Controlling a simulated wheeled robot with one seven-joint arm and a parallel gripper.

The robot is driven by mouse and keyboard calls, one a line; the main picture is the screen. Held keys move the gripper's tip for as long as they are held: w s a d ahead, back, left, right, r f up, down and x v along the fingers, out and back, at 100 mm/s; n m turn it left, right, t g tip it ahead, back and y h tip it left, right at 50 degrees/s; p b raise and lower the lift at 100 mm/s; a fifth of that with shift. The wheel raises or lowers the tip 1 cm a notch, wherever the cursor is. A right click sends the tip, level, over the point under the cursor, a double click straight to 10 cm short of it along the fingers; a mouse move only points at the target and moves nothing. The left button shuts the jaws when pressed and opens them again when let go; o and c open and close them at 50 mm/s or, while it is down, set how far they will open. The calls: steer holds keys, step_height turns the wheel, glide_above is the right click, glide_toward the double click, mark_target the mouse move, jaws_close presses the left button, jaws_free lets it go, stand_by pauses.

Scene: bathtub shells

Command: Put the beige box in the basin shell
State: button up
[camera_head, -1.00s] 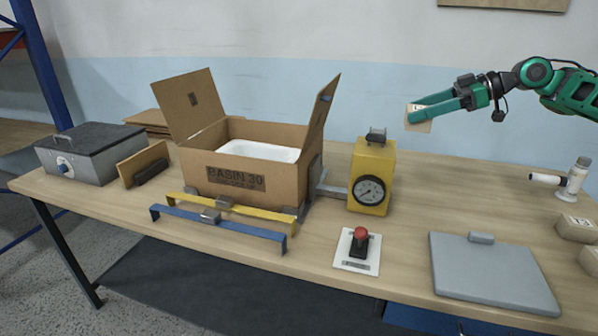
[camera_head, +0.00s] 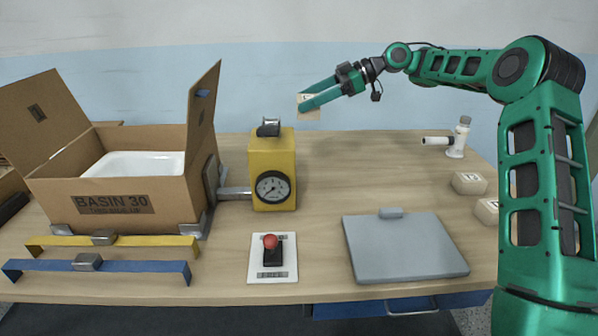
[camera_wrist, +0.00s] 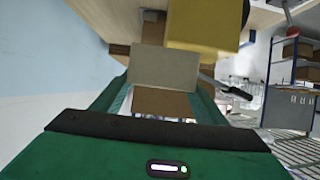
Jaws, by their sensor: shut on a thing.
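In the wrist view the held box (camera_wrist: 165,68) shows between the green fingers. The white basin shell (camera_head: 140,163) lies inside an open cardboard box (camera_head: 115,201) labelled "BASIN 30", at the left of the table. Its lower part is hidden by the cardboard walls. My gripper is well to the right of it and apart from it.
The yellow gauge unit (camera_head: 272,155) and the raised right flap (camera_head: 204,110) stand between my gripper and the shell. A red button (camera_head: 270,241), a grey plate (camera_head: 403,249), yellow (camera_head: 130,240) and blue (camera_head: 140,266) bars lie in front. Two other small boxes (camera_head: 468,183) (camera_head: 488,210) sit right.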

step_height(320, 180, down, 23)
steer(key=shift+s+a+f, duration=0.1)
stand_by(0.4)
steer(key=o, duration=1.2)
steer(key=v, duration=1.2)
